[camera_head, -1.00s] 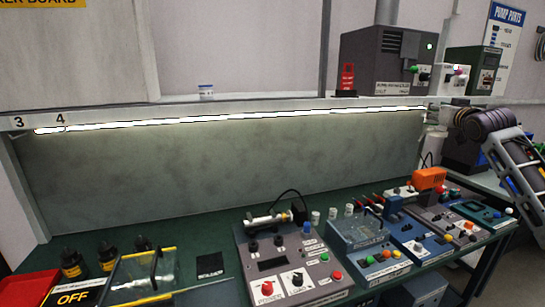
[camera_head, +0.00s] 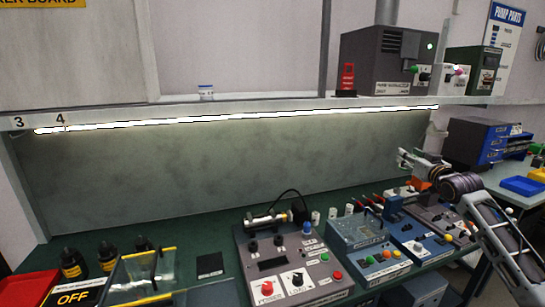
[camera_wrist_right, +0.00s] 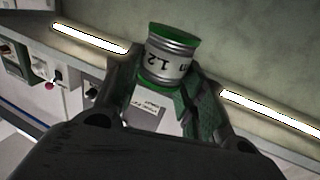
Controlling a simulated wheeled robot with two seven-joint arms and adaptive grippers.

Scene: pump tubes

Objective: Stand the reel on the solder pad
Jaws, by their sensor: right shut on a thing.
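The reel (camera_wrist_right: 168,58) is a short silver spool with green ends and a "1.2" label. It shows in the right wrist view, tilted between the fingers of my right gripper (camera_wrist_right: 172,85), which is shut on it. In the head view my right gripper (camera_head: 408,160) is at the right, raised above the back of the bench; the reel is too small to make out there. A small dark square (camera_head: 210,265), which looks like the solder pad, lies flat and bare on the bench, left of the grey control box. My left gripper is not in view.
The grey control box (camera_head: 290,262) and blue instrument boxes (camera_head: 362,238) fill the bench's right side. Black bottles (camera_head: 73,264) and a clear-walled tray (camera_head: 143,275) stand left of the dark square. A lit shelf (camera_head: 240,110) runs above; green bench shows behind the square.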

